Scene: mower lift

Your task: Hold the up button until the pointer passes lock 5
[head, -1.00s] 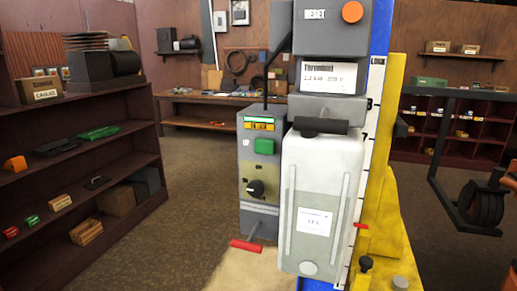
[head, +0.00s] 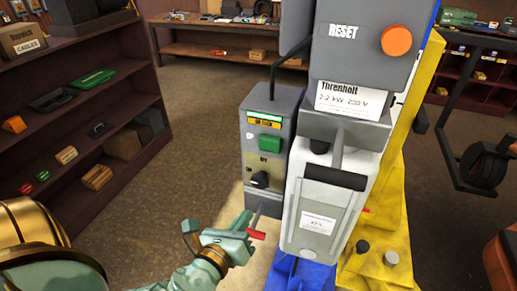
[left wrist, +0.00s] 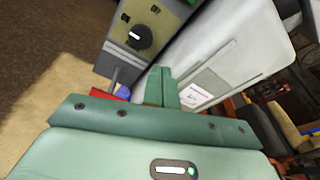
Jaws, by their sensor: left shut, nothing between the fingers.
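The grey control box (head: 262,160) stands left of the white-fronted lift unit (head: 330,200). It carries a green button (head: 270,143) under a small lit display (head: 264,119) and a black knob (head: 260,180). The button's marking is too small to read. The knob also shows in the left wrist view (left wrist: 140,37). My left gripper (head: 243,220) is shut and empty, low in front of the box, below the knob and close by the red handle (head: 257,235). A small red piece, perhaps the pointer (head: 366,210), shows beside the unit; scale and lock numbers are hidden. My right gripper is not in view.
A grey housing with an orange button (head: 396,40) marked RESET overhangs the box on the right. A black bar handle (head: 335,178) juts from the unit. A yellow frame (head: 385,235) stands to the right. Shelves (head: 85,110) line the left; the floor between is open.

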